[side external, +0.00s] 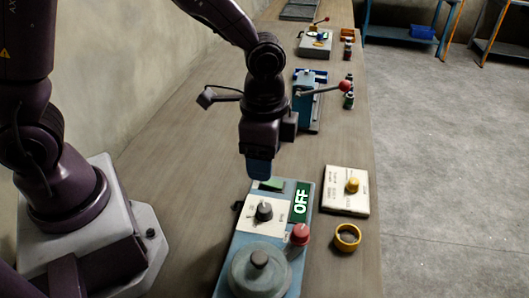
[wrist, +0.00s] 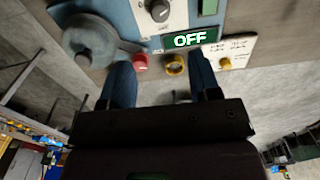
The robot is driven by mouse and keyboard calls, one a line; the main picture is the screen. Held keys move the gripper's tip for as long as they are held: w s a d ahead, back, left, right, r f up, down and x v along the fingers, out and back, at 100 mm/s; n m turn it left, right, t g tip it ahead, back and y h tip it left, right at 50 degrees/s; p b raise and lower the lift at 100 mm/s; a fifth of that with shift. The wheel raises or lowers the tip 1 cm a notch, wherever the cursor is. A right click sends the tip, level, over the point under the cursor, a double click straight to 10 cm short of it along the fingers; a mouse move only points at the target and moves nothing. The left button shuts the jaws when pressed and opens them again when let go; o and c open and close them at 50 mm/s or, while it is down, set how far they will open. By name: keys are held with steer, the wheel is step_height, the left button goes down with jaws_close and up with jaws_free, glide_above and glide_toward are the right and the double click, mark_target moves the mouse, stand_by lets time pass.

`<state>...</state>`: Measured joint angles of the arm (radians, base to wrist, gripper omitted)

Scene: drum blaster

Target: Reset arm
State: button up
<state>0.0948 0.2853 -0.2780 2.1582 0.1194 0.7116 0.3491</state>
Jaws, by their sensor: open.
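My gripper (side external: 259,170) hangs fingers-down above the far end of a blue machine (side external: 225,258), apart from it. In the wrist view its two blue fingers stand wide apart with nothing between them (wrist: 162,82). The machine has a black dial (side external: 264,211) on a white plate, a green display (side external: 300,202) reading OFF, a red knob (side external: 300,234) and a round grey lid (side external: 259,274). A green patch (side external: 272,184) shows just below my fingers. The display also shows in the wrist view (wrist: 190,39).
A white block with a yellow knob (side external: 352,185) and a yellow ring (side external: 347,238) lie right of the machine. Farther along the bench stand a blue press with a red-balled lever (side external: 344,86), small bottles (side external: 349,100) and another device (side external: 314,44). Bare bench lies left of the machine.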

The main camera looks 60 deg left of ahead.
stand_by(0.3)
steer(key=s+a+r+n+t, duration=0.2)
steer(key=s+a+r+n, duration=0.2)
steer(key=r, duration=0.4)
steer(key=s+a+r+n+t, duration=0.3)
steer(key=s+a+r+n, duration=0.2)
steer(key=s+a+r, duration=0.2)
steer(key=shift+r+t, duration=0.3)
steer(key=shift+r, duration=0.25)
